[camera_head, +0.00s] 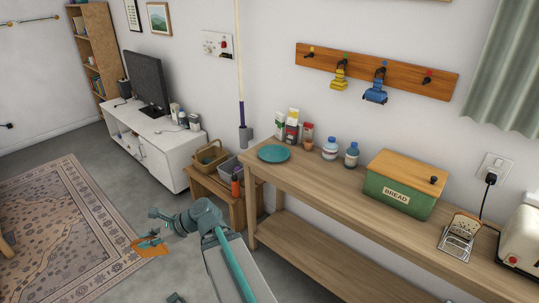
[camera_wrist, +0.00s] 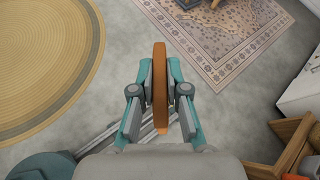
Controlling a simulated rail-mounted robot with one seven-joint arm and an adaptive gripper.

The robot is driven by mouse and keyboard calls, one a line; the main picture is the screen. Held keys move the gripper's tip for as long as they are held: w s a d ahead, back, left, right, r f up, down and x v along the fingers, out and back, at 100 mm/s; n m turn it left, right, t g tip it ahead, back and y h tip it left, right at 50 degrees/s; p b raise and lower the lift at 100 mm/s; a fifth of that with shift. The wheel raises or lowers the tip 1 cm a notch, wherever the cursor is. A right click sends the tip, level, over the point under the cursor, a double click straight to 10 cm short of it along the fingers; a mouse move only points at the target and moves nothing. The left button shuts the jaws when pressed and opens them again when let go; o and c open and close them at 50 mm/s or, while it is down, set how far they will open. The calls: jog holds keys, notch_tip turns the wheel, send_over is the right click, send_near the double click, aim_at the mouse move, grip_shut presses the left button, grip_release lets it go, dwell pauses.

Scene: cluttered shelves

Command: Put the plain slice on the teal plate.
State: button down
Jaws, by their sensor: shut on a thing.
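My gripper (camera_head: 152,241) is low at the left in the head view, over the floor near the patterned rug. It is shut on an orange-brown slice, the plain slice (camera_head: 150,249). In the wrist view the slice (camera_wrist: 160,85) stands edge-on between the two fingers (camera_wrist: 160,92), so its faces are hidden. The teal plate (camera_head: 274,153) lies empty at the left end of the wooden table, well apart from the gripper. Another slice (camera_head: 465,225), with a speckled face, stands in a wire rack at the right.
Cartons (camera_head: 286,126) and bottles (camera_head: 330,149) stand behind and right of the plate. A green bread box (camera_head: 397,190) and toaster (camera_head: 525,240) are farther right. A low bench with baskets (camera_head: 208,156) adjoins the table's left end. Bare table lies right of the plate.

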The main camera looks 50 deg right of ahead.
jog(key=w+d+t+h, duration=0.1)
jog(key=w+d+h, duration=0.15)
jog(key=d, duration=0.55)
jog(key=w+d+t+h, duration=0.1)
jog(key=w+d, duration=0.2)
jog(key=d, duration=0.4)
jog(key=r+h+b, duration=0.1)
jog(key=h, duration=0.9)
send_over(268, 157)
jog(key=shift+n+h, duration=0.55)
jog(key=shift+n, duration=0.05)
jog(key=shift+d+f+b, duration=0.15)
jog(key=shift+f+b, duration=1.15)
jog(key=shift+f, duration=1)
jog(key=shift+d+f+b, duration=0.1)
jog(key=shift+f+b, duration=1.2)
jog(key=shift+f, duration=1)
jog(key=c, duration=1.3)
grip_release()
